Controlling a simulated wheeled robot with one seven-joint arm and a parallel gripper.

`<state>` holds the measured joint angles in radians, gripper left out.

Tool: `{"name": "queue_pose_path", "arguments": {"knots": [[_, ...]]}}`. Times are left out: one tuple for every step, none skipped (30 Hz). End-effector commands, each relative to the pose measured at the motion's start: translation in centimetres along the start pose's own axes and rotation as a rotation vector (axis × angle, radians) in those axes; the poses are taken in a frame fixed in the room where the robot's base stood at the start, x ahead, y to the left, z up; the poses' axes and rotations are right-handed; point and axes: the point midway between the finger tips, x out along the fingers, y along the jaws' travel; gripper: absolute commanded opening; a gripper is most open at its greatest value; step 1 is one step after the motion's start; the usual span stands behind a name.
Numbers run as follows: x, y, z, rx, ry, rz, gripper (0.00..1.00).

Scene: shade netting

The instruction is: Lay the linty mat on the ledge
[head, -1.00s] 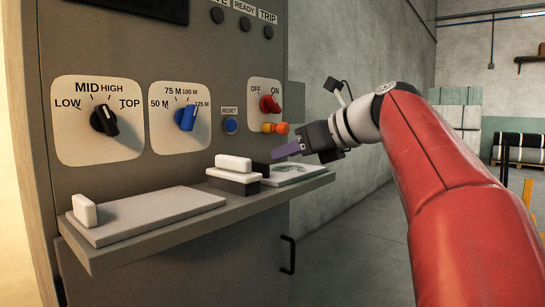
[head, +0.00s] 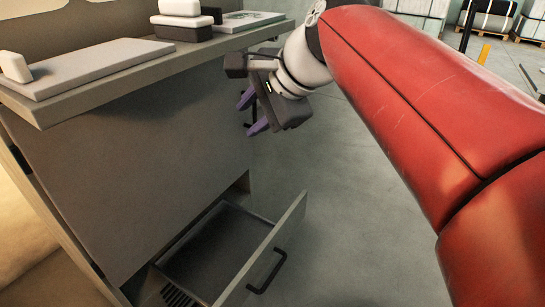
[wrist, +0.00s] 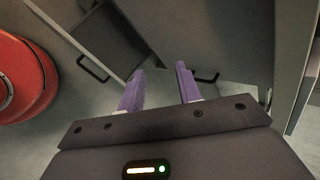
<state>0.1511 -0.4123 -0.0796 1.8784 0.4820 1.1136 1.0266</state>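The ledge (head: 110,85) is the shelf along the front of the grey machine and shows at upper left in the head view. I cannot pick out a linty mat for certain; a flat grey slab (head: 100,66) lies on the ledge. My gripper (head: 251,113) is right of and below the ledge, with its two purple fingers apart. In the wrist view the fingers (wrist: 160,80) are open with nothing between them. A dark bar handle (wrist: 207,78) shows behind the right finger; I cannot tell whether they touch.
A drawer (head: 285,245) stands open low on the machine; its visible dark floor looks bare. Open floor (head: 350,200) lies right of the machine. Wrapped stacks stand at the back.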

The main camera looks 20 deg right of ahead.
Motion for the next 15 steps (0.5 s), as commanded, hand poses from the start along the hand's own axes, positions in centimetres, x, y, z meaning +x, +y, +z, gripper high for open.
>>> {"name": "queue_pose_path", "arguments": {"knots": [[1.0,3.5,0.7,-0.187,0.028,0.051,0.34],[1.6,5.4,0.8,-0.309,0.044,0.083,0.34],[2.4,8.0,0.9,-0.469,0.063,0.127,0.34],[2.9,9.7,1.0,-0.586,0.073,0.158,0.34],[3.4,11.5,1.0,-0.700,0.080,0.191,0.34],[4.0,13.6,1.0,-0.840,0.086,0.230,0.34],[4.4,15.0,0.9,-0.937,0.087,0.258,0.34],[4.7,16.3,0.8,-1.026,0.088,0.284,0.34],[5.1,17.8,0.7,-1.130,0.087,0.315,0.34],[5.3,18.7,0.6,-1.198,0.085,0.335,0.34],[5.5,19.5,0.5,-1.256,0.082,0.352,0.34],[5.8,20.4,0.4,-1.318,0.079,0.371,0.34],[5.9,20.8,0.3,-1.353,0.077,0.382,0.34],[6.0,21.2,0.3,-1.380,0.075,0.389,0.34],[6.1,21.5,0.2,-1.405,0.073,0.397,0.34]]}}
